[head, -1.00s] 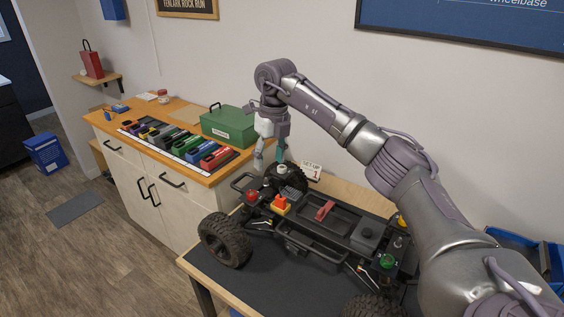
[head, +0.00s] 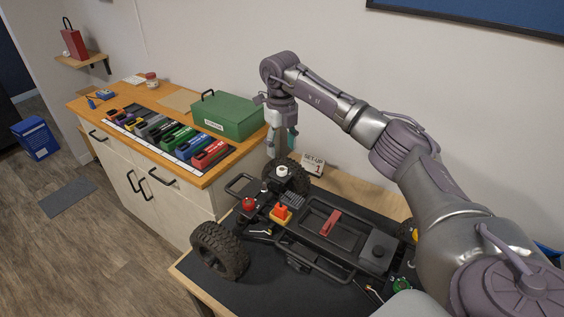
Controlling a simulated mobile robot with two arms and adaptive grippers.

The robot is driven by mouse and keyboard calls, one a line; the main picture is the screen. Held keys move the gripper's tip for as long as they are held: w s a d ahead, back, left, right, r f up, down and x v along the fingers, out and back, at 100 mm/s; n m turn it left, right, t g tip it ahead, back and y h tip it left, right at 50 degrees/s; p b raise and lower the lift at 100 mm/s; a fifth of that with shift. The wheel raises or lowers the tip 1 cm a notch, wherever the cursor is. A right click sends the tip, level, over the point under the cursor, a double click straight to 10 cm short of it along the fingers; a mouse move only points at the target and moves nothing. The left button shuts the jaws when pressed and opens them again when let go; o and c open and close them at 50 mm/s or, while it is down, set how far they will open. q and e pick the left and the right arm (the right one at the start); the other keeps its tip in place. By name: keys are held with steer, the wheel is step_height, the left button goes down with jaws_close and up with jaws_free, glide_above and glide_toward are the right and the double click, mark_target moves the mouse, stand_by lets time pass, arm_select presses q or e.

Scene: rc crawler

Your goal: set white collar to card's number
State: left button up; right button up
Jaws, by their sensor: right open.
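The white collar (head: 283,171) sits on top of a black shock at the far left corner of the crawler chassis (head: 310,238), beside the far wheel (head: 296,181). The set-up card (head: 313,164) stands on the table behind the crawler and reads "SET-UP" with what looks like a 1. My right gripper (head: 282,152) points down just above and behind the white collar. Its fingers are apart and hold nothing. I cannot tell whether a fingertip touches the wheel. The collar's own marks are too small to read. My left gripper is not in view.
A red knob (head: 248,204) and an orange-red block (head: 281,213) sit near the collar on the chassis. A red lever (head: 331,222) is mid-chassis. A green toolbox (head: 228,116) and several coloured cases stand on the cabinet (head: 150,178) to the left. Dark mat lies bare at the front.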

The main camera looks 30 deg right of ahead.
mark_target(282, 169)
steer(key=f, duration=0.2)
steer(key=f+p, duration=0.1)
steer(key=f, duration=0.1)
steer(key=shift+w+d, duration=0.15)
steer(key=shift+d, duration=0.05)
step_height(282, 169, down, 3)
steer(key=shift+f+p, duration=0.1)
steer(key=shift+p, duration=0.2)
steer(key=shift+f, duration=0.4)
steer(key=shift+c, duration=0.5)
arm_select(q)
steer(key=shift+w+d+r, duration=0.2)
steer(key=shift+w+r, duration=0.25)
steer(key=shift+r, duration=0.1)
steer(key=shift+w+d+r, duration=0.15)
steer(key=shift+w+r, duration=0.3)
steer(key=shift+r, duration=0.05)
arm_select(e)
jaws_close()
